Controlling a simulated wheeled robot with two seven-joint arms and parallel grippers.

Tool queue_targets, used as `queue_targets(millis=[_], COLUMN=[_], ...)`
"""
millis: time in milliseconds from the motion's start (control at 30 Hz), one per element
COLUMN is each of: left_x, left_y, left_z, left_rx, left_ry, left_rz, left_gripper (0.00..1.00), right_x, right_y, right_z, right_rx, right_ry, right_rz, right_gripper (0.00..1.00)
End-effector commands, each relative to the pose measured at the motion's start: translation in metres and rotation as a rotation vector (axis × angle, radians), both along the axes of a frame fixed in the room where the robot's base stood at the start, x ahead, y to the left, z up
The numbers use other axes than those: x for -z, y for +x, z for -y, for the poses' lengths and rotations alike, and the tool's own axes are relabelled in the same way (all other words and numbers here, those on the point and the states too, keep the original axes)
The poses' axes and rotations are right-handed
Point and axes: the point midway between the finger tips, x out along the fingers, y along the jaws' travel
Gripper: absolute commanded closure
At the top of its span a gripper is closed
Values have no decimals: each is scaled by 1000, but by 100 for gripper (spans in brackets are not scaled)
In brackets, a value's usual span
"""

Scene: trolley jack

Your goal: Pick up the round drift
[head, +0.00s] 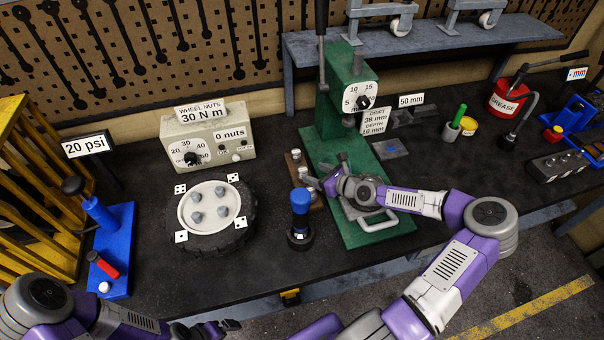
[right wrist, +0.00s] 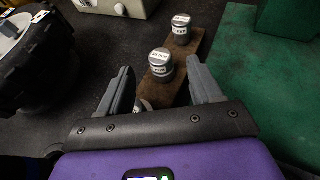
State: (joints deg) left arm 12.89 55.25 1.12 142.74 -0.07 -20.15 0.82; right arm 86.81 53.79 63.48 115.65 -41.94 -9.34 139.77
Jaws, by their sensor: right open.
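Several round metal drifts with white labels stand in a row on a brown wooden strip (head: 315,198) left of the green press. In the right wrist view I see a far drift (right wrist: 181,28), a middle drift (right wrist: 160,66) and a third, nearest drift (right wrist: 146,104), mostly hidden at the gripper. The labels are too small to read surely. My right gripper (head: 318,184) is over the strip, open and empty. In the right wrist view its fingers (right wrist: 158,72) frame the middle drift without visible contact. My left gripper (head: 218,327) is low at the bench's front edge; its jaws are unclear.
The green press (head: 345,110) stands behind, with a sign (head: 375,121) reading drift 38 mm, depth 10 mm. A blue-topped black tool (head: 300,215) stands close in front of the strip. The tyre (head: 240,235) lies left. The bench front between tyre and blue stand is clear.

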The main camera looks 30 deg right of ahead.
Motion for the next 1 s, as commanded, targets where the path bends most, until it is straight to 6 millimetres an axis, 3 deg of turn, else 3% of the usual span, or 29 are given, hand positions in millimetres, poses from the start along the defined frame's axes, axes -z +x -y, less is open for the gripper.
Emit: queue_targets(millis=[367,700,1000], left_x=[5,5,5], left_y=[0,0,0], left_z=[0,0,0], left_rx=[0,0,0], left_ry=[0,0,0], left_rz=[1,1,1], left_gripper=[0,0,0], right_x=[22,24,23], right_y=[36,39,39], right_z=[-12,-13,-13], right_rx=[-1,0,0], right_ry=[0,0,0], right_rz=[1,0,0], right_gripper=[35,37,83])
